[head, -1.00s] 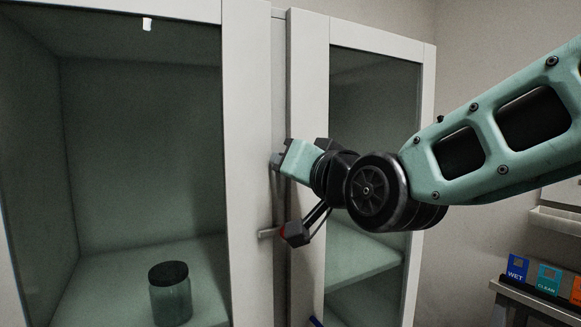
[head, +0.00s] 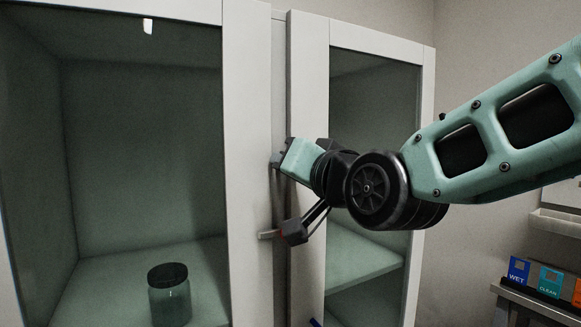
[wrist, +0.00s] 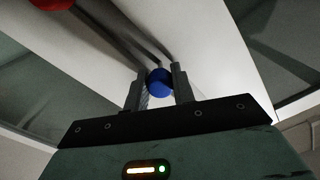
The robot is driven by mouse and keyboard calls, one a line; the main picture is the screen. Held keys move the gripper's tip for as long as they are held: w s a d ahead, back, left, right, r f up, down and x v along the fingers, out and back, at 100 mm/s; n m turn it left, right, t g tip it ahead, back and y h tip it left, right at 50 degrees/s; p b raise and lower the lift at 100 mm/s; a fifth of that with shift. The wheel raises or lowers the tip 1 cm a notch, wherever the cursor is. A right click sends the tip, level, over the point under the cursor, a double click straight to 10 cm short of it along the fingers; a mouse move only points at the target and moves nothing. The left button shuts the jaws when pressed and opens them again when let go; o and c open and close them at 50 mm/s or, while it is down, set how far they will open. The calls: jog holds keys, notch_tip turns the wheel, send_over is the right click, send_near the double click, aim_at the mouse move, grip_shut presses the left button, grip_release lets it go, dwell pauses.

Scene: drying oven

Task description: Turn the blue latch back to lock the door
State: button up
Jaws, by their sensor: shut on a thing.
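The blue latch knob (wrist: 159,83) shows in the wrist view between the two fingers of my gripper (wrist: 157,88), which are shut on it. In the head view my gripper (head: 278,160) reaches the pale post between the two glass doors. There its fingertips and housing hide most of the latch. The left door (head: 247,130) appears flush with the cabinet front, but whether it is locked cannot be told.
A red knob (wrist: 52,3) shows at the wrist view's top left. A grey lever (head: 268,235) sits below my gripper on the post. A dark-lidded jar (head: 169,300) stands behind the left glass. WET and CLEAN bins (head: 549,281) stand at lower right.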

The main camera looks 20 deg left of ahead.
jog(key=o, duration=1)
jog(key=shift+w+d+r, duration=0.15)
jog(key=shift+r, duration=0.25)
jog(key=shift+f, duration=0.2)
jog(key=b+v, duration=0.4)
jog(key=v, duration=1.3)
jog(key=shift+s, duration=0.3)
